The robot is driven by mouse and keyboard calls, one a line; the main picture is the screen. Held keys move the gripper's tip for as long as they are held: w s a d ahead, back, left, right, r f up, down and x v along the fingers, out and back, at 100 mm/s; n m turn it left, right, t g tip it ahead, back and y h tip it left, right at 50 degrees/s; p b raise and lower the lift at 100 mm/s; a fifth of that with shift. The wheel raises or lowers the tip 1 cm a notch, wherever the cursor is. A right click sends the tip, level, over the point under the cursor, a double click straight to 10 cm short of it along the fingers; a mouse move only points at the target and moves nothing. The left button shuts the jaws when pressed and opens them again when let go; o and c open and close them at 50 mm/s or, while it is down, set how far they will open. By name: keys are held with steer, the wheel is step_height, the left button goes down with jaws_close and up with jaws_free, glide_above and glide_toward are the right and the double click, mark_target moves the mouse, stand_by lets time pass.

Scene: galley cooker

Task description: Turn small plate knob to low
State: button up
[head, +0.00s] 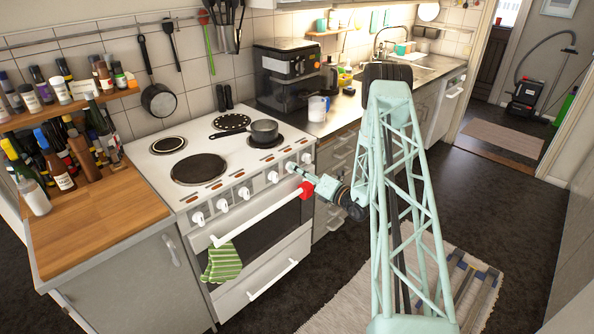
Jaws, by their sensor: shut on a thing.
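The white cooker (222,285) has a row of white knobs along its sloping front panel. My gripper (295,171) reaches in from the right at the right part of this row. Its pale green fingers are shut on one white knob (291,166), second from the right end. The fingers partly cover that knob, and its pointer setting is too small to read. Another knob (306,157) is just to its right, and one more knob (272,177) is to its left. I cannot tell from the markings which knob belongs to the small plate.
A red round thing (306,189) is close below my gripper, by the right end of the oven handle (257,217). A green striped towel (222,262) hangs at the handle's left. Bottles crowd the left counter.

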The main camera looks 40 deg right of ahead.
steer(key=o, duration=0.9)
steer(key=shift+s, duration=0.1)
steer(key=shift+s+d, duration=0.3)
steer(key=shift+s, duration=1.65)
steer(key=shift+s+d, duration=0.25)
steer(key=shift+s, duration=1.7)
steer(key=shift+s+d, duration=0.3)
steer(key=shift+s, duration=1.65)
